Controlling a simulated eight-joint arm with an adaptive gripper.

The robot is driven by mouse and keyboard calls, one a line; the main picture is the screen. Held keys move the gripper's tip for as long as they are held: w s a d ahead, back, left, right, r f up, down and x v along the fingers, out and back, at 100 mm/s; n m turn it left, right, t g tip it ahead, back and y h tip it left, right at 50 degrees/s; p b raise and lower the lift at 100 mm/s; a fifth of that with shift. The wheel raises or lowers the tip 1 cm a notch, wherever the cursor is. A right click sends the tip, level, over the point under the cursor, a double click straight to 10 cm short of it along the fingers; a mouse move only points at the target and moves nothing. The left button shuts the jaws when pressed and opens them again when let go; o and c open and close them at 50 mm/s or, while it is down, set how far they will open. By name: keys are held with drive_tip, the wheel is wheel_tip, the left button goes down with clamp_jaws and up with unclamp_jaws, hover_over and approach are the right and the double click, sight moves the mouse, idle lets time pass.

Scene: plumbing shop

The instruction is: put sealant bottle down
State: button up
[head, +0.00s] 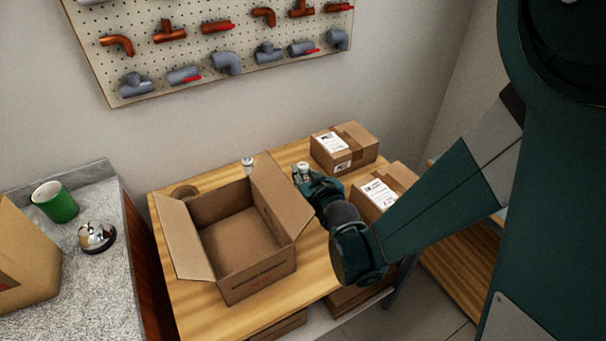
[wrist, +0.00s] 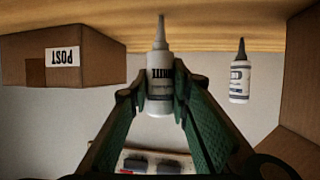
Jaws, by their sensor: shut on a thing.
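My gripper (head: 304,178) is over the back of the wooden table, right of the open carton. It is shut on a white sealant bottle (wrist: 160,88) with a dark label and a grey nozzle. In the wrist view, which looks upside down, the nozzle points toward the table edge at the top. The bottle's white end (head: 302,167) shows at the fingertips in the head view. I cannot tell whether its nozzle touches the table. A second, similar bottle (wrist: 239,78) stands apart to the right in the wrist view; it shows behind the carton in the head view (head: 248,163).
The open, empty-looking carton (head: 236,240) fills the table's (head: 185,295) middle. Closed boxes stand at the back right (head: 325,158) and right (head: 400,175). A counter with a green mug (head: 57,204) is left.

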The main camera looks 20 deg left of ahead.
drive_tip(key=shift+f, duration=0.2)
drive_tip(key=o, duration=0.9)
drive_tip(key=shift+r, duration=0.15)
drive_tip(key=shift+r, duration=0.15)
drive_tip(key=shift+s+d+r+p, duration=0.1)
drive_tip(key=shift+s+d+p, duration=0.15)
drive_tip(key=shift+p, duration=0.1)
drive_tip(key=s+d, duration=0.2)
drive_tip(key=s, duration=0.1)
drive_tip(key=s+d, duration=0.2)
drive_tip(key=s, duration=0.2)
drive_tip(key=s+d, duration=0.3)
drive_tip(key=shift+s+b, duration=0.2)
drive_tip(key=shift+b, duration=0.15)
